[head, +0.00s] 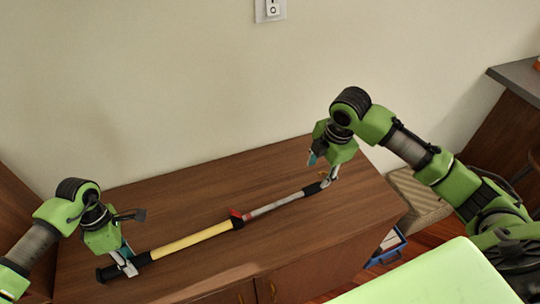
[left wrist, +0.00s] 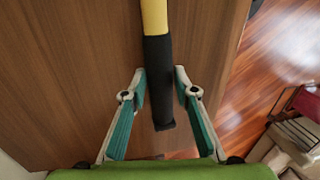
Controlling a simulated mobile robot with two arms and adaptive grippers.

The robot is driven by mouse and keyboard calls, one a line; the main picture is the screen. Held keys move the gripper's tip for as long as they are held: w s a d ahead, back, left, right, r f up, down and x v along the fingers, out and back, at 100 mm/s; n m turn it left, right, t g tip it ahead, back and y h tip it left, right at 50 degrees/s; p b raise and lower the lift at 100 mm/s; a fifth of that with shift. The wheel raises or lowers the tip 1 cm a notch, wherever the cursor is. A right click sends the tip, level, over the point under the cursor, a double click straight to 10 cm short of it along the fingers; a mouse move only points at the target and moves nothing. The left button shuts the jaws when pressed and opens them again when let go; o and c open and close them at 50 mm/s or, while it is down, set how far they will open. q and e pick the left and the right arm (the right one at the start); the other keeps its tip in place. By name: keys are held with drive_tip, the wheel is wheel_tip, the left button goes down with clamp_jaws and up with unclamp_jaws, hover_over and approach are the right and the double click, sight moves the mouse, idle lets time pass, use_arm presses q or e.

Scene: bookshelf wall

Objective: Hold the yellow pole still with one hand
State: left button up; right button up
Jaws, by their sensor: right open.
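The pole (head: 190,241) lies slantwise on the wooden cabinet top. It has a black left grip (head: 142,260), a yellow section, a red clamp, a grey section and a black right end. My left gripper (head: 126,266) is at the left grip. In the left wrist view, its teal-padded fingers (left wrist: 161,72) are open on either side of the black grip (left wrist: 160,95), with narrow gaps; the yellow section (left wrist: 154,15) runs off the top. My right gripper (head: 321,168) is open near the pole's black right end; whether it touches is unclear.
The cabinet top (head: 310,230) is otherwise clear, with a wall behind it. A wood panel stands at the far left. A box (head: 418,198) and a blue-and-white item (head: 388,245) are on the right. A pale green surface (head: 430,280) fills the lower right.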

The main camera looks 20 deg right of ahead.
use_arm(q)
drive_tip(key=shift+o, duration=1)
